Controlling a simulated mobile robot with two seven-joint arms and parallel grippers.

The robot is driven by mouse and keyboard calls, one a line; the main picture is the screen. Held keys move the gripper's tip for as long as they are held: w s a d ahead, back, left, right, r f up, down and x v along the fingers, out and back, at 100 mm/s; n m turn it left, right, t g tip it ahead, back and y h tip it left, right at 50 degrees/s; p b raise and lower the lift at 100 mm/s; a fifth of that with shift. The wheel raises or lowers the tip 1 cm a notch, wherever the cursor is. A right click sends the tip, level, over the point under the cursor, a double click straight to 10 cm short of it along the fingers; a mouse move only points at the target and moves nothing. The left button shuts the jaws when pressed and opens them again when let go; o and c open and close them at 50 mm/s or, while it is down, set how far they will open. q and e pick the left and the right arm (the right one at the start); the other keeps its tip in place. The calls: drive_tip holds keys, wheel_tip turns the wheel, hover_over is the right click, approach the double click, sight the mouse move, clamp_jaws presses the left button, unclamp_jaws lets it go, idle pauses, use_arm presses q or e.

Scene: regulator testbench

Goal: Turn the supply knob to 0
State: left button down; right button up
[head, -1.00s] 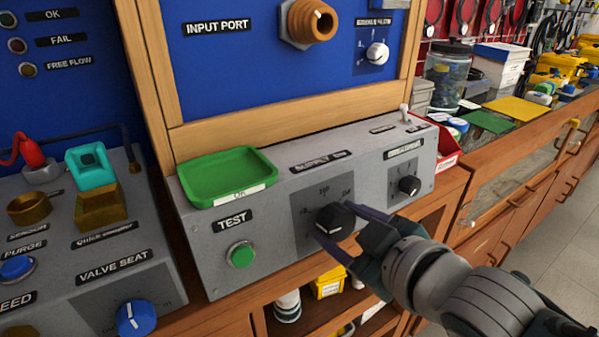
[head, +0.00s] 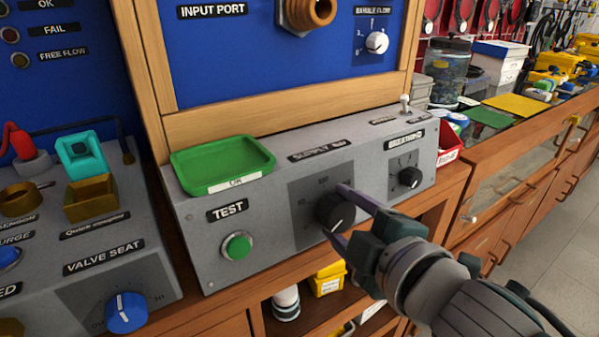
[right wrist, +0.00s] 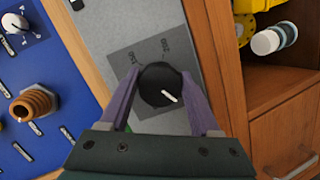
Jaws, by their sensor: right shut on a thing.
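The supply knob (head: 335,212) is black with a white pointer line and sits on a dark grey dial plate on the front of the grey panel (head: 270,262). In the head view its white line points to the lower left. My right gripper (head: 338,215) is shut on the knob, with one purple finger on each side of it. The knob also shows between the fingers in the right wrist view (right wrist: 157,85), its white line pointing to the lower right. The fingers hide part of the dial's numbers. My left gripper is not in view.
A green tray (head: 222,165) rests on the panel's top left. A green TEST button (head: 237,246) is left of the supply knob, and a smaller black knob (head: 410,178) is to its right. A blue VALVE SEAT knob (head: 126,312) is at lower left.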

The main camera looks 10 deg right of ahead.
idle(0.4)
drive_tip(key=o, duration=1.4)
drive_tip(key=shift+s, duration=0.1)
drive_tip(key=shift+s+r, duration=0.15)
drive_tip(key=shift+s, duration=0.15)
drive_tip(key=p+v, duration=0.1)
drive_tip(key=v, duration=0.8)
drive_tip(key=shift+p, duration=0.35)
